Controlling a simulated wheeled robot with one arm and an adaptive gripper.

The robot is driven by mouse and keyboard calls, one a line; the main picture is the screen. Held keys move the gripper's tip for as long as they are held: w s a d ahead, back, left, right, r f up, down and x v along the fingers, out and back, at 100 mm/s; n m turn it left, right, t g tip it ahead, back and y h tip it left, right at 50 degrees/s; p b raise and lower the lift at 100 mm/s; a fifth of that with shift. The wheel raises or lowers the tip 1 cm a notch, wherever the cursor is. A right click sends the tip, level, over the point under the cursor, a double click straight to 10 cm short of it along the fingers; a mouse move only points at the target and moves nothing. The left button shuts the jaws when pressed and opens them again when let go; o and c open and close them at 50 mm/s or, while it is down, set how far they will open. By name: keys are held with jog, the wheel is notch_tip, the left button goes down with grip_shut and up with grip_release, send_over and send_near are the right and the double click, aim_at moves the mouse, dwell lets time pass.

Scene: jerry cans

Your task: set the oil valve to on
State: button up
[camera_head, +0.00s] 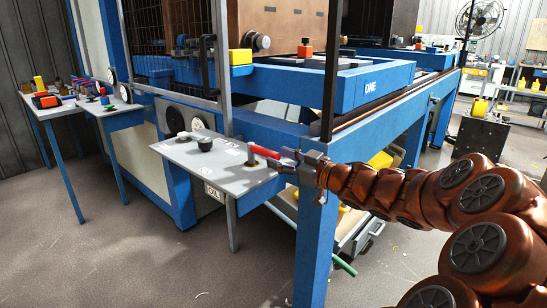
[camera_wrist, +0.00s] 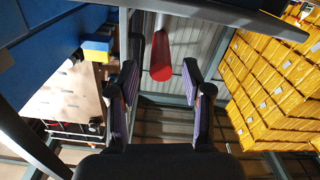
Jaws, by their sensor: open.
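The oil valve's red lever (camera_head: 264,152) sticks up at a tilt from the right end of a grey panel (camera_head: 215,178). The panel's front carries an OIL label (camera_head: 214,192). My gripper (camera_head: 288,158) is at the right end of the lever, close above the panel's right edge. In the wrist view the red lever (camera_wrist: 161,62) shows its round end, pointing into the gap between my two open fingers (camera_wrist: 160,82). The fingers stand apart on both sides of it, not clamped. Whether they touch it cannot be told.
A black knob (camera_head: 205,144) and a pale knob stand on the same panel. A blue frame post (camera_head: 313,240) stands just below my gripper. A dark upright bar (camera_head: 331,70) rises close behind it. Yellow boxes (camera_wrist: 265,80) fill the wrist view's right side.

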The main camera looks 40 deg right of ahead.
aim_at(273, 155)
jog(key=shift+x, duration=1.45)
jog(key=shift+a, duration=0.1)
grip_shut()
